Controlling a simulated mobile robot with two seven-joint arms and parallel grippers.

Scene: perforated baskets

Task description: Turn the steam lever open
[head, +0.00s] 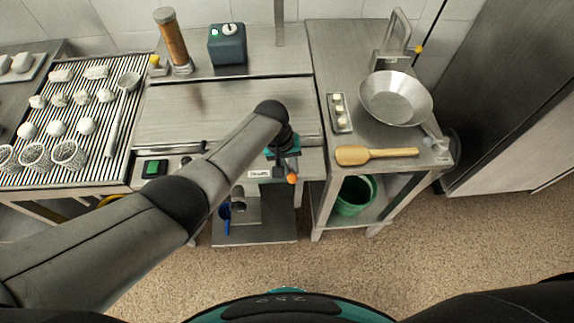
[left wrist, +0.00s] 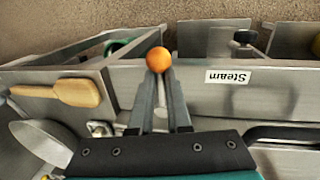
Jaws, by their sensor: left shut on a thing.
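The steam lever shows as an orange ball knob (head: 292,178) on the front panel of the steel counter, beside a white label (head: 259,174). In the left wrist view the orange knob (left wrist: 158,60) sits just at the tips of my left gripper (left wrist: 165,85), and the label reads "Steam" (left wrist: 228,77). My left gripper (head: 290,168) reaches down over the counter's front edge and is shut on the lever. The lever's shaft is mostly hidden between the fingers. My right gripper is not in view.
A side table (head: 354,117) to the right holds a metal pan (head: 396,99) and a wooden paddle (head: 377,155). A green bucket (head: 353,197) stands on its lower shelf. A ribbed rack (head: 62,120) with baskets and white lumps is at left. The floor in front is clear.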

